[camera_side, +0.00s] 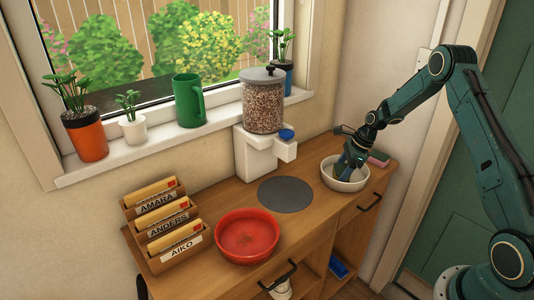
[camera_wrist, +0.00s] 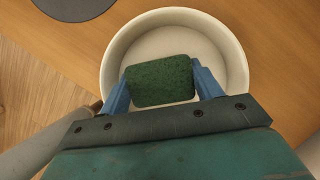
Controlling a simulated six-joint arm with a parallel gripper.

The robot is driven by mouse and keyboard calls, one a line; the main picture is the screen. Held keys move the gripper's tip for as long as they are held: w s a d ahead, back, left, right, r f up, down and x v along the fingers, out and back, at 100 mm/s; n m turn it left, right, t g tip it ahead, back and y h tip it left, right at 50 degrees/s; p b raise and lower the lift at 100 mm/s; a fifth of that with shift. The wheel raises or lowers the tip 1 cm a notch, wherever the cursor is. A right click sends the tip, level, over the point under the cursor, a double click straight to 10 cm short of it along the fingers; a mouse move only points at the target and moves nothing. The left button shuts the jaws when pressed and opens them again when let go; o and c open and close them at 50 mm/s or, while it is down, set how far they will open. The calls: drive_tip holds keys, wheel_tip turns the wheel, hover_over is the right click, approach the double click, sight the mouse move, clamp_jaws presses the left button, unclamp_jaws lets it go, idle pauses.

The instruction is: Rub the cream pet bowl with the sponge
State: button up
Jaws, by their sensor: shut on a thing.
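The cream pet bowl (camera_side: 345,186) stands upright at the right end of the wooden counter; it also shows in the wrist view (camera_wrist: 238,68). My gripper (camera_side: 343,170) reaches down into the bowl from the right. Its blue fingers (camera_wrist: 158,84) are shut on the green textured sponge (camera_wrist: 160,80), one finger at each end. The sponge is over the bowl's inside, in its near part in the wrist view. Whether it touches the bowl floor is hard to tell. In the side view the fingers mostly hide it.
A pink and green block (camera_side: 378,158) lies just right of the bowl. A grey round mat (camera_side: 286,194), a red bowl (camera_side: 247,236) and a letter rack (camera_side: 165,226) are to the left. The food dispenser (camera_side: 263,105) stands by the wall. The counter's front edge is close.

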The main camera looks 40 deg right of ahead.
drive_tip(key=d, duration=0.3)
drive_tip(key=shift+s+d, duration=0.1)
drive_tip(key=shift+d, duration=0.15)
drive_tip(key=a, duration=0.3)
drive_tip(key=shift+a, duration=0.1)
drive_tip(key=shift+a+r, duration=0.15)
drive_tip(key=shift+r, duration=0.45)
drive_tip(key=shift+a+r, duration=0.15)
drive_tip(key=shift+r, duration=3.3)
